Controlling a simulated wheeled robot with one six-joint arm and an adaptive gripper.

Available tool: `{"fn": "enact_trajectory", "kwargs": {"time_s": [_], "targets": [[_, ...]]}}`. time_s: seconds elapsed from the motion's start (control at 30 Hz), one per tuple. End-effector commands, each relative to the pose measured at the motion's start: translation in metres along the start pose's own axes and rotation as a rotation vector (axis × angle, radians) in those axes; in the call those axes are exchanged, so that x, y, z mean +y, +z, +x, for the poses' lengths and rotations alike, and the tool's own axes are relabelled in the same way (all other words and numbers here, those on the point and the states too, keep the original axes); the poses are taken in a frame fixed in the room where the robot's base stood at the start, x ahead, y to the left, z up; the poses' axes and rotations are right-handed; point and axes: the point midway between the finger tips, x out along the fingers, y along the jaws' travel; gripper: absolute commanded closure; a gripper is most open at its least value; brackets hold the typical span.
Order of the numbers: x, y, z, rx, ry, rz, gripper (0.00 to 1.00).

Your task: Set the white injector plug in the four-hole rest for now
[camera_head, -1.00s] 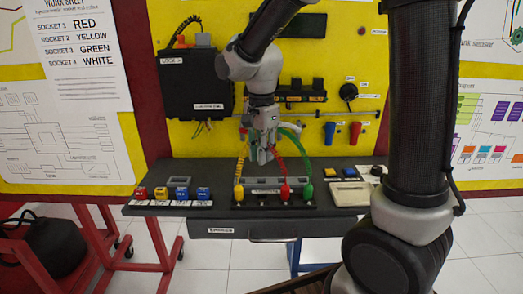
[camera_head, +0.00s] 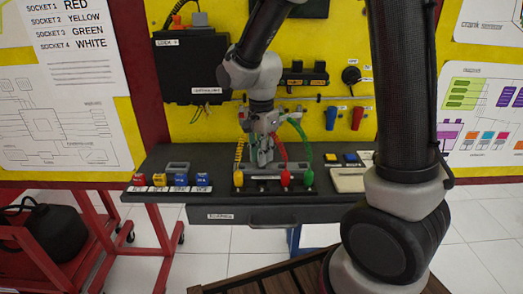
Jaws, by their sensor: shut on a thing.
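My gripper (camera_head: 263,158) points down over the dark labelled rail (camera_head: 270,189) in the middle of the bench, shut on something. The held thing is mostly hidden by the fingers; I take it for the white injector plug but cannot make out its shape. The fingertips are close to the back of the rail; I cannot tell if they touch it. A yellow plug (camera_head: 238,178), a red plug (camera_head: 285,178) and a green plug (camera_head: 308,178) stand on the rail, with a gap between yellow and red. I cannot tell for sure which part is the four-hole rest.
Red, yellow and blue labelled blocks (camera_head: 171,181) stand at the bench's left, with a small grey frame (camera_head: 178,167) behind them. Coloured cables hang close beside my gripper. A pale box (camera_head: 347,180) sits at the right. A drawer (camera_head: 240,216) is below.

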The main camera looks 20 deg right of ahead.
Motion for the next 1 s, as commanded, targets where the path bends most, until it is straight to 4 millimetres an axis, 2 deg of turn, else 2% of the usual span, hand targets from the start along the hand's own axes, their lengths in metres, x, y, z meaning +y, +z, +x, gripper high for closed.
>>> {"fn": "enact_trajectory", "kwargs": {"time_s": [1.0], "targets": [[-0.0004,0.0001,0.0072,0.000,-0.001,0.000,0.97]]}}
